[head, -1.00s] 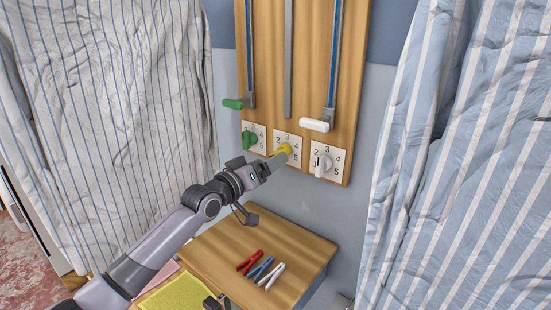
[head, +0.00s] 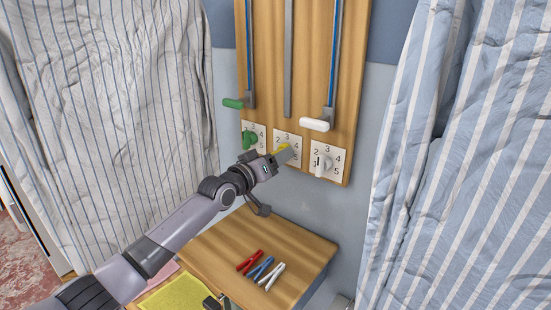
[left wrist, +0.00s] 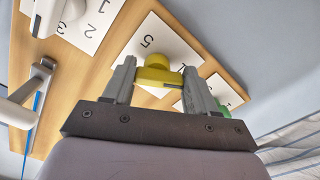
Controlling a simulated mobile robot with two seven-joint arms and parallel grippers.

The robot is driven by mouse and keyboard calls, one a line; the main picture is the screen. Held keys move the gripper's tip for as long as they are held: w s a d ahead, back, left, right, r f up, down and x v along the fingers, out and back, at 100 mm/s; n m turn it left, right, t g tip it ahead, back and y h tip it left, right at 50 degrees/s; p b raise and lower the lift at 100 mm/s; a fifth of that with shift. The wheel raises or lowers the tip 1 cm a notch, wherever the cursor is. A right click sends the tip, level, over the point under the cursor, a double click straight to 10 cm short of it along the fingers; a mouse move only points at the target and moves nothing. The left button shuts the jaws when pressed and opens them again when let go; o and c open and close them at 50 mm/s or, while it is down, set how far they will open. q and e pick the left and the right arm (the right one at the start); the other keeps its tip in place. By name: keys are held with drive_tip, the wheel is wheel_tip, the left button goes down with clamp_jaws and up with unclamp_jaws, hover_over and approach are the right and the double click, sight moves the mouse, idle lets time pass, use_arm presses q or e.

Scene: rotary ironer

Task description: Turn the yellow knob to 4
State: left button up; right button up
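The yellow knob (head: 281,148) is on the middle number plate (head: 297,140) of the wooden panel. In the left wrist view the yellow knob (left wrist: 157,76) lies between the two fingers of my left gripper (left wrist: 160,75), and its handle reaches across to both fingers. My left gripper (head: 285,156) is at the knob in the head view and covers its lower part. The digits 2, 3, 4 and 5 show around it. Which number the knob points to cannot be told. My right gripper is not in view.
A green knob (head: 249,140) is close on the left and a white knob (head: 322,166) on the right. Green (head: 233,103) and white (head: 314,124) slider handles are above. Clothespins (head: 262,268) lie on a wooden shelf (head: 216,258) below. Striped cloths hang at both sides.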

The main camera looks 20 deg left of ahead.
use_arm(q)
drive_tip(key=shift+m, duration=0.3)
drive_tip(key=m+p, duration=0.1)
drive_tip(key=m, duration=1.6)
drive_tip(key=r+m+p, duration=0.1)
drive_tip(key=m, duration=0.8)
drive_tip(key=shift+w+a+p, duration=0.1)
drive_tip(key=shift+a+p, duration=0.2)
drive_tip(key=shift+p, duration=0.05)
drive_tip(key=m, duration=0.4)
drive_tip(key=shift+d+r+m, duration=0.1)
drive_tip(key=shift+m, duration=0.2)
drive_tip(key=shift+d+m, duration=0.15)
drive_tip(key=shift+m, duration=2.15)
drive_tip(key=shift+r, duration=0.1)
